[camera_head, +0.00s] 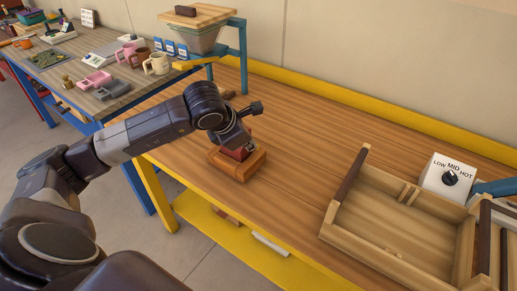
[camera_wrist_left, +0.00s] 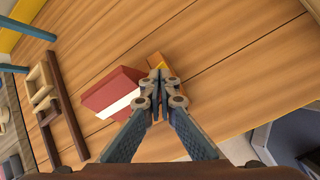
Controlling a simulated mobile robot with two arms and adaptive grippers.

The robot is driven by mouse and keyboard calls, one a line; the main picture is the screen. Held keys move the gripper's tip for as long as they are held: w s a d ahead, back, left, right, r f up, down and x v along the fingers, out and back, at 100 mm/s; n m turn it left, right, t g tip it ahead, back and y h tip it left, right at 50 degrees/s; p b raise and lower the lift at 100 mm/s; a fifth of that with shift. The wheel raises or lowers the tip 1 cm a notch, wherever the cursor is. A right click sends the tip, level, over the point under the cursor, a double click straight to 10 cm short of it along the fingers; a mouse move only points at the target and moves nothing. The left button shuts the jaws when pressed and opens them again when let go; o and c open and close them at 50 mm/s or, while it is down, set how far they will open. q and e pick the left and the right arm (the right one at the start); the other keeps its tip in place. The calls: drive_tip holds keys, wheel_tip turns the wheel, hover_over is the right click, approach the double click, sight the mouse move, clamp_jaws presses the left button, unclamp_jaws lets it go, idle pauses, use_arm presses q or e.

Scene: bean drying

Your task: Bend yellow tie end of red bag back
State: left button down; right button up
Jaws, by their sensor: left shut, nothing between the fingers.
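The red bag (camera_head: 238,153) sits at an orange-brown wooden block (camera_head: 236,168) on the workbench, partly hidden under my left gripper (camera_head: 240,141). In the left wrist view the red bag (camera_wrist_left: 112,88) shows a white band and lies left of the fingertips. My left gripper (camera_wrist_left: 160,78) is shut with nothing between its fingers. Its tips are over a yellow-orange piece (camera_wrist_left: 156,61) beside the bag; I cannot tell whether they touch it, or where the tie end stops and the wood begins. My right gripper is in neither view.
A wooden tray (camera_head: 343,212) and a white dial box (camera_head: 449,176) stand at the right of the bench. A hopper (camera_head: 197,37) on a blue stand and several mugs are at the back left. The bench (camera_head: 306,146) is clear between bag and tray.

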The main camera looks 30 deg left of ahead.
sight(256, 158)
use_arm(q)
drive_tip(key=shift+b+x, duration=2.3)
drive_tip(key=shift+x, duration=0.45)
idle(2.9)
drive_tip(key=shift+s+r, duration=0.1)
drive_tip(key=shift+p+v, duration=0.7)
drive_tip(key=shift+v, duration=1.5)
drive_tip(key=shift+s+r, duration=0.1)
drive_tip(key=shift+r, duration=0.1)
